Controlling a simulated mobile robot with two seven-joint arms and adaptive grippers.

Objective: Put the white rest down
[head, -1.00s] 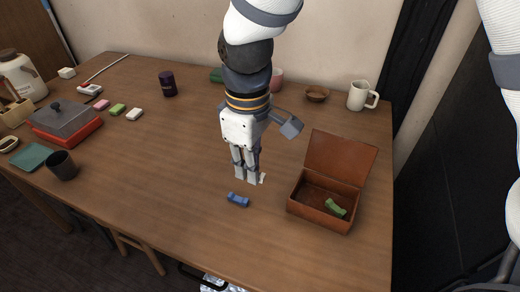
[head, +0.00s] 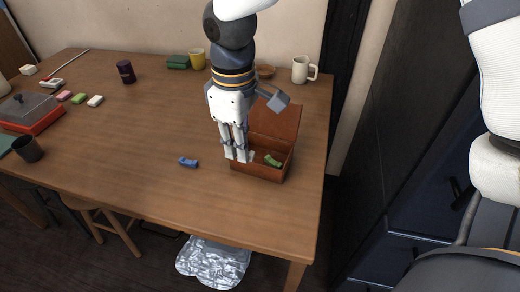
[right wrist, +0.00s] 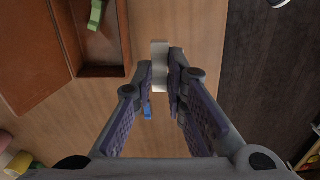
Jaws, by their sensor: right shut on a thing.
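My right gripper (head: 238,155) is shut on the white rest (right wrist: 159,62), which sticks out past the fingertips in the right wrist view. In the head view a bit of white shows at the fingertips, at the left side of the open brown box (head: 262,173). In the right wrist view the box (right wrist: 122,71) lies to the left of the fingers, and the white rest appears over bare table beside it. A green rest (head: 272,160) lies inside the box. A blue rest (head: 188,162) lies on the table, left of the gripper. My left gripper is not in view.
The box's lid (head: 275,122) stands open at its back. A white mug (head: 303,69), brown bowl (head: 265,71), yellow cup (head: 197,59) and dark cup (head: 125,71) stand farther back. The front of the wooden table (head: 145,185) is clear.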

